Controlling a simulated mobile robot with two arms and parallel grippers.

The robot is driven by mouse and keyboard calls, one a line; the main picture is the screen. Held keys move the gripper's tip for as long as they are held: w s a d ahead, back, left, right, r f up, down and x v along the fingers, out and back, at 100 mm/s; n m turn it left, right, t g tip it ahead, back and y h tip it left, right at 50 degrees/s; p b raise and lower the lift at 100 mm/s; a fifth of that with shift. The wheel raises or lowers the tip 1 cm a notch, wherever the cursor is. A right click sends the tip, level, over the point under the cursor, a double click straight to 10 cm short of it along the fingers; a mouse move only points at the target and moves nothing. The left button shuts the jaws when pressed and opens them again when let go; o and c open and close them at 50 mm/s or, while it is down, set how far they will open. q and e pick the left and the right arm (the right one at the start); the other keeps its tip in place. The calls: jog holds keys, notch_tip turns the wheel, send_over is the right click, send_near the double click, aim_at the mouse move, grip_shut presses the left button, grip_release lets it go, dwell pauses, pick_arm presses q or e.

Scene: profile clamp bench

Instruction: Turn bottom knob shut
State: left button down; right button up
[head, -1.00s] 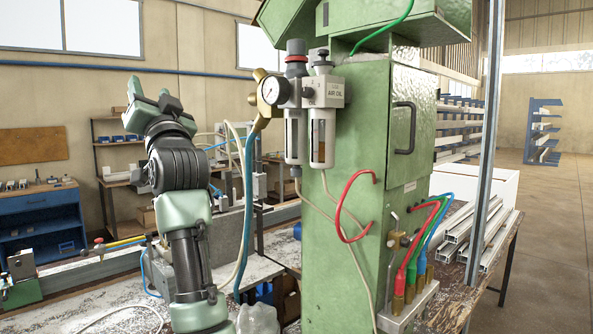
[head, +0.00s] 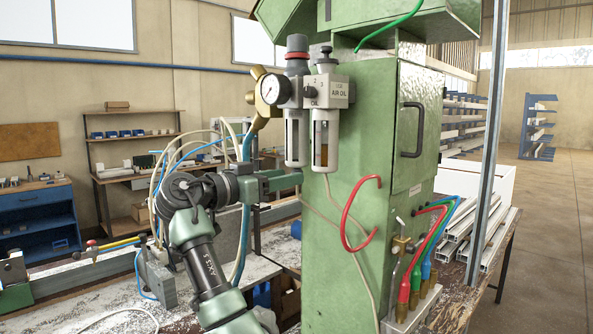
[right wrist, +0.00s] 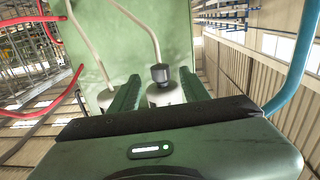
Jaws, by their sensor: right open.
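The air unit on the green cabinet has two clear bowls, the left bowl (head: 297,135) and the right bowl (head: 325,140). In the right wrist view a small dark knob (right wrist: 161,74) sits at the end of one bowl (right wrist: 165,97). My right gripper (head: 297,180) reaches in from the left, just under the left bowl. It is open, and in the right wrist view its fingers (right wrist: 159,80) stand on either side of the knob, with gaps visible. In the head view the knob is not discernible. My left gripper is not in view.
A pressure gauge (head: 270,91) and a brass fitting (head: 262,112) sit left of the bowls. Blue and pale hoses (head: 244,215) hang close to my right arm. A red hose (head: 347,222) loops from the cabinet (head: 345,270). Thin pale tubes run below the bowls.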

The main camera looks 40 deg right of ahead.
jog(key=d+p, duration=0.1)
jog(key=d, duration=0.3)
jog(key=shift+w+d, duration=0.1)
jog(key=shift+d, duration=0.1)
